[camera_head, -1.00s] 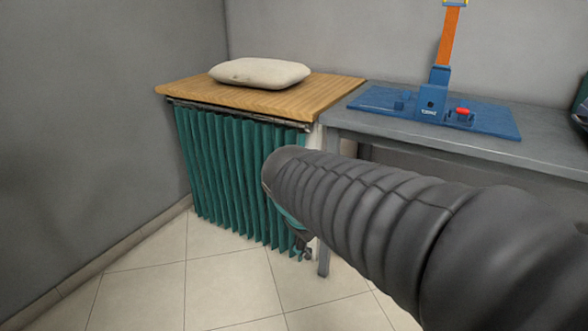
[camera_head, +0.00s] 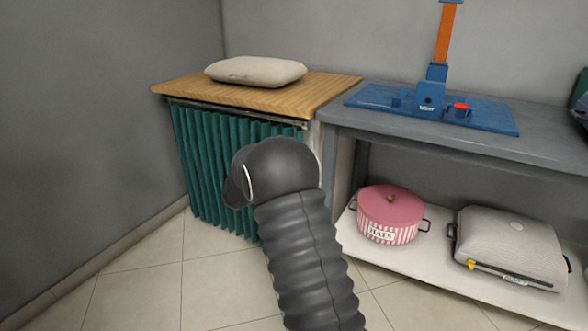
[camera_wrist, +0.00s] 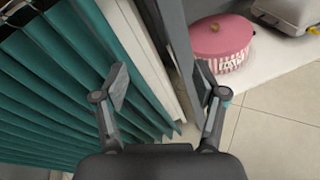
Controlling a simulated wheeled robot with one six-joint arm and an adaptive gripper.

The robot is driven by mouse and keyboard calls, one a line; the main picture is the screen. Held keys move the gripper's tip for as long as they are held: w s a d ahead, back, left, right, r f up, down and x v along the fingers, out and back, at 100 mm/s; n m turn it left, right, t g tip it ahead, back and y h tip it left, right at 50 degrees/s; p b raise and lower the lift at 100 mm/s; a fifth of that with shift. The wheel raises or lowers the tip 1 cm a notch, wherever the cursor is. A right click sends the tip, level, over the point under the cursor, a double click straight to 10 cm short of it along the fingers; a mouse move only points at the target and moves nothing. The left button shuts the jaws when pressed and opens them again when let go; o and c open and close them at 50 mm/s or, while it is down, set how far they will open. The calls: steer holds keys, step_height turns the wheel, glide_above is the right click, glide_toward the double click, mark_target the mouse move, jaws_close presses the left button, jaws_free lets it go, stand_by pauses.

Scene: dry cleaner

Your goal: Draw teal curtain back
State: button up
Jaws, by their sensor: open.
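The teal curtain (camera_head: 205,165) hangs in pleats from a dark rail (camera_head: 235,112) under a wooden top and covers the front of that unit. In the wrist view the curtain (camera_wrist: 50,95) fills the left side. My gripper (camera_wrist: 160,82) is open and empty, with its left finger in front of the curtain's edge and its right finger over the grey table leg side. A pale side panel (camera_wrist: 150,60) shows between the fingers. In the head view my arm hides the curtain's lower right part and the gripper itself. I cannot tell whether a finger touches the curtain.
A pale cushion (camera_head: 256,71) lies on the wooden top (camera_head: 325,88). The grey table (camera_head: 460,150) on the right carries a blue press (camera_head: 430,105). On its low shelf (camera_head: 440,275) stand a pink striped hat box (camera_head: 390,213) and a grey case (camera_head: 510,245). Tiled floor (camera_head: 140,285) is clear at front left.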

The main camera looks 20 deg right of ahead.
steer(key=w+a+f+n+t, duration=0.2)
steer(key=w+f+n+t, duration=0.2)
steer(key=w+f+n, duration=0.3)
steer(key=w+d+m, duration=0.1)
steer(key=w+d, duration=0.8)
steer(key=d, duration=0.1)
steer(key=shift+w+d+f, duration=0.3)
steer(key=shift+w+f, duration=0.05)
steer(key=shift+f, duration=0.05)
jaws_close()
